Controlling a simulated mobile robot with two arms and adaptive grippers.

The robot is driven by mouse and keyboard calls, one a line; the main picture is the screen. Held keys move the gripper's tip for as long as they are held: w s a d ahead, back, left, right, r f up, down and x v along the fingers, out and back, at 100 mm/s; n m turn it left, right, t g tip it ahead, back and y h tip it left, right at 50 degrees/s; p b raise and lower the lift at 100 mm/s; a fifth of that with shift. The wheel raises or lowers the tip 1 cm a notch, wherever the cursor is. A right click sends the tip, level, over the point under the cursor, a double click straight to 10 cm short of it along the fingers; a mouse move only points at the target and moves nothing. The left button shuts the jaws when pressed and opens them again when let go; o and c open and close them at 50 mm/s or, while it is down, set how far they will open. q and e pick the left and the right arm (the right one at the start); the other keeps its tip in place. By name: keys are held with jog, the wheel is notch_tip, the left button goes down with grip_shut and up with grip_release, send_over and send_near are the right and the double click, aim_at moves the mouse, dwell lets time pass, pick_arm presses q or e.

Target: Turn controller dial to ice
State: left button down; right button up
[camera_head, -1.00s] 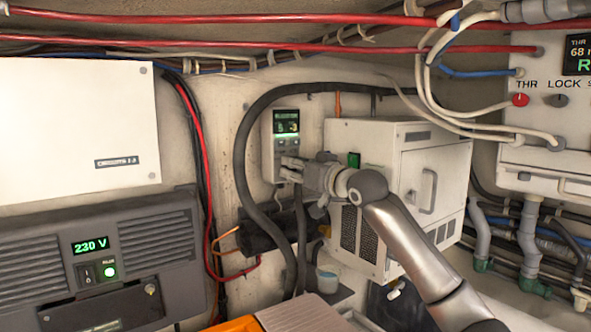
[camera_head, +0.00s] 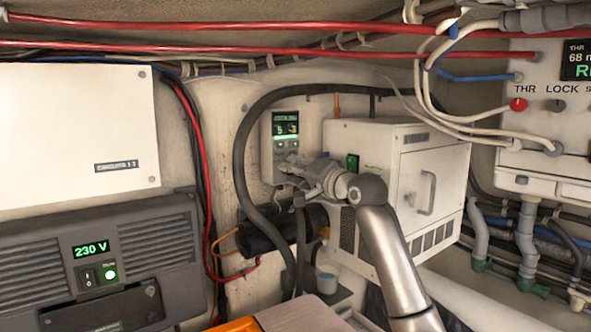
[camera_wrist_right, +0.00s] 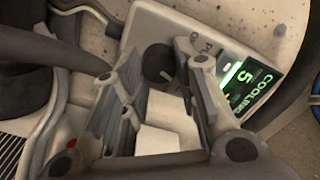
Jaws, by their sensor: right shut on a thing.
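The controller (camera_head: 267,152) is a pale upright box on the back wall, with a lit green display (camera_head: 286,126). In the right wrist view the display reads "COOLING" and "5" (camera_wrist_right: 240,82). The dark round dial (camera_wrist_right: 158,62) sits on the controller's face beside the display; my gripper hides it in the head view. My right gripper (camera_head: 287,163) is at the controller's lower face. My left gripper is out of view.
A white cabinet (camera_head: 410,165) with a handle stands just right of the controller. A thick black hose (camera_head: 241,165) curves past its left side, and a dark cylinder (camera_head: 265,230) sits below. Red cables (camera_head: 300,48) run overhead. A grey 230 V unit (camera_head: 155,235) is at left.

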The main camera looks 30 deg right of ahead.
jog(key=shift+f+m, duration=0.1)
jog(key=shift+m, duration=0.4)
jog(key=o, duration=1)
jog(key=s+d, duration=0.1)
jog(key=s, duration=1.1)
jog(key=shift+d, duration=0.35)
jog(key=shift+f, duration=0.1)
